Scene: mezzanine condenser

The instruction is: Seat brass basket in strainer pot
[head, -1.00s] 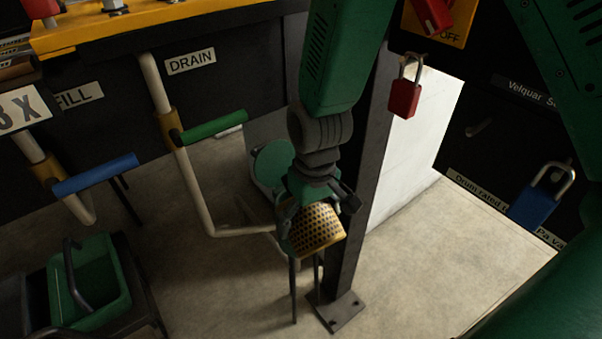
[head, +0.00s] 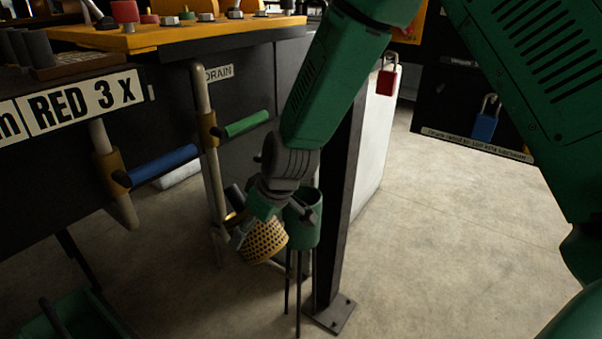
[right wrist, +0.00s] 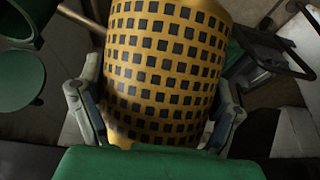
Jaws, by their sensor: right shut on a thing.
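The brass basket (head: 264,241) is a yellow cylinder with dark square holes. My right gripper (head: 262,212) is shut on it, and it hangs tilted above the floor. In the right wrist view the basket (right wrist: 165,70) fills the middle, with a finger on each side. The strainer pot (head: 304,225), a green cylinder on thin legs, stands just right of the basket in the head view. The gripper hides part of its rim. The basket is outside the pot. A green cylinder (right wrist: 28,18) and a green disc (right wrist: 18,80) show at the wrist view's left. My left gripper is not in view.
A dark post (head: 343,210) with a floor plate stands right of the pot. Pipes with a green handle (head: 246,124) and a blue handle (head: 162,165) are on the left. A yellow-topped bench (head: 190,33) is behind. The floor at right is clear.

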